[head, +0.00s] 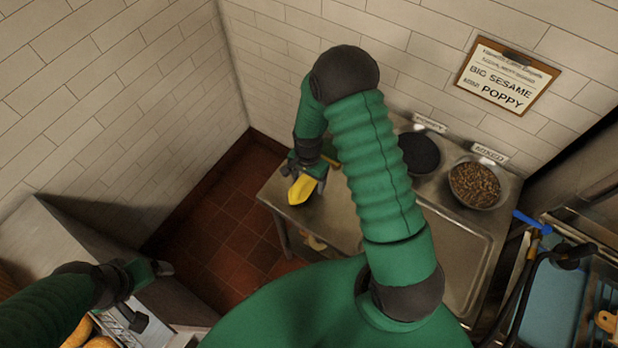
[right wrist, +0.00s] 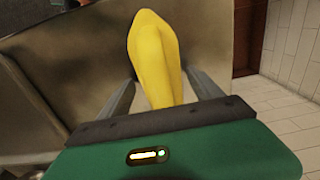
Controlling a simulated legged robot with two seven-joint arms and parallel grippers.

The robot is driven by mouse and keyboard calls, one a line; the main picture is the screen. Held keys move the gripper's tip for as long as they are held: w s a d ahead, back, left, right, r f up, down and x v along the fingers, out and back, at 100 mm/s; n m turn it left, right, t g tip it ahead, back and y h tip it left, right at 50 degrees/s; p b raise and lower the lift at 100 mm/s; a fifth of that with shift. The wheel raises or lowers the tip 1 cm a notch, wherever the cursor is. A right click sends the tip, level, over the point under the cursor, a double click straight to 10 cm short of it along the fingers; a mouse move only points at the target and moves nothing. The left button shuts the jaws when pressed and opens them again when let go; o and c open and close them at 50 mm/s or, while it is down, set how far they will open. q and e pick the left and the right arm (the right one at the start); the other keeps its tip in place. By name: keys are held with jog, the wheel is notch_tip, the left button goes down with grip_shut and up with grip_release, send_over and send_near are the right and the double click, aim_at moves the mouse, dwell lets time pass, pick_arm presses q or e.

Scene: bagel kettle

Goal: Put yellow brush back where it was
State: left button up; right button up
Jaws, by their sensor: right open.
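The yellow brush (head: 302,190) shows in the head view at the left corner of the steel counter (head: 345,225). I cannot tell whether it rests on the counter or is just above it. My right gripper (head: 308,172) is at the brush. In the right wrist view, the brush (right wrist: 155,55) stands between the two grey fingers of the gripper (right wrist: 160,90), which are open with a gap on each side. My left gripper (head: 150,293) is at the lower left, far from the brush, and its jaw state is unclear.
A bowl of dark seeds (head: 418,152) and a bowl of mixed seeds (head: 475,184) stand on the counter behind my right arm. A clipboard sign (head: 508,75) hangs on the tiled wall. A blue-handled tool (head: 532,222) is at the right. Tiled floor (head: 225,225) lies left of the counter.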

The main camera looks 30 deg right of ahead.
jog(key=shift+a+r, duration=0.25)
jog(key=shift+a, duration=0.15)
jog(key=shift+a+r, duration=0.15)
jog(key=shift+r, duration=0.2)
jog(key=shift+n, duration=0.3)
jog(key=r+b, duration=0.1)
jog(key=r, duration=0.4)
jog(key=r+b, duration=0.1)
jog(key=r, duration=0.5)
jog(key=shift+s+d+r, duration=0.2)
jog(key=shift+r, duration=0.05)
pick_arm(q)
jog(key=shift+s+a+f+b, duration=0.1)
jog(key=shift+a+f+b, duration=0.1)
jog(key=shift+f+b, duration=0.45)
jog(key=shift+a+f+b, duration=0.15)
jog(key=shift+f+b, duration=0.15)
jog(key=shift+f, duration=0.7)
jog(key=shift+s+a+f+b, duration=0.1)
jog(key=shift+a+f+b, duration=0.1)
jog(key=shift+f+b, duration=0.45)
pick_arm(e)
jog(key=s+a+r+n+t, duration=0.2)
jog(key=s+a+n, duration=0.6)
jog(key=n, duration=0.5)
jog(key=shift+s+r+t, duration=0.2)
jog(key=shift+s+t, duration=0.1)
jog(key=shift+s, duration=0.4)
